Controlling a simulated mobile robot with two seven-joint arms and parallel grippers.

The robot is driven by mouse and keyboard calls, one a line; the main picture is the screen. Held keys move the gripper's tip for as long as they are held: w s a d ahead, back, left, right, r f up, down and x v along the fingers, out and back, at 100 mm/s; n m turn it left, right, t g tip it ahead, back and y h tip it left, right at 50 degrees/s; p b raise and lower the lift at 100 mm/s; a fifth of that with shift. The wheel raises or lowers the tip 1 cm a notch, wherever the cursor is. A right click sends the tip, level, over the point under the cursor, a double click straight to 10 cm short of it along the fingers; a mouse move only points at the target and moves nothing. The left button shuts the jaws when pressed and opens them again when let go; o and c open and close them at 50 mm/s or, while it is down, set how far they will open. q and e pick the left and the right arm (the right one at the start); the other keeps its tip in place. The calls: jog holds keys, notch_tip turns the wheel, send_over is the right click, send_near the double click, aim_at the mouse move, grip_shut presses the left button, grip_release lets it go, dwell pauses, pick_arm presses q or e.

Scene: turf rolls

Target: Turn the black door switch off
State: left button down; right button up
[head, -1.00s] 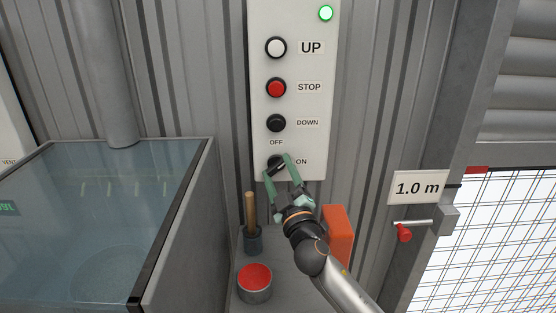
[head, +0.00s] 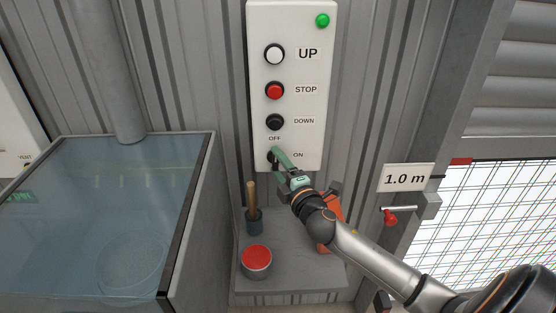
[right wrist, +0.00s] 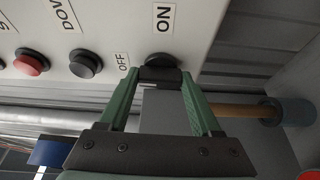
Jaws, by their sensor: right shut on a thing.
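The black door switch (head: 271,157) is the lowest control on the white panel (head: 314,135), with OFF above it and ON to its right. My right gripper (head: 276,156) is shut on its handle and hides part of it in the head view. In the right wrist view, the dark handle (right wrist: 160,74) lies between the green fingertips (right wrist: 158,78), its bar running along the line toward the OFF label. The green lamp (head: 322,20) at the panel top looks dull, not glowing. My left gripper is not in view.
Above the switch are the DOWN (head: 275,122), red STOP (head: 274,90) and white UP (head: 274,55) buttons. Below, a shelf (head: 300,262) holds a wooden-handled tool (head: 252,200), a red-topped tin (head: 256,258) and an orange block (head: 330,236). A glass-topped tank (head: 100,200) stands left.

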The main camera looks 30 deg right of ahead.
jog(key=shift+n, duration=0.3)
dwell(0.4)
jog(key=o, duration=1.4)
jog(key=shift+s, duration=0.1)
jog(key=shift+s+a+b, duration=0.35)
jog(key=shift+s, duration=1.7)
jog(key=shift+s+a+b, duration=0.3)
jog(key=shift+s+b, duration=0.05)
jog(key=shift+s, duration=1.65)
jog(key=shift+s+a+b, duration=0.35)
jog(key=shift+s, duration=1.7)
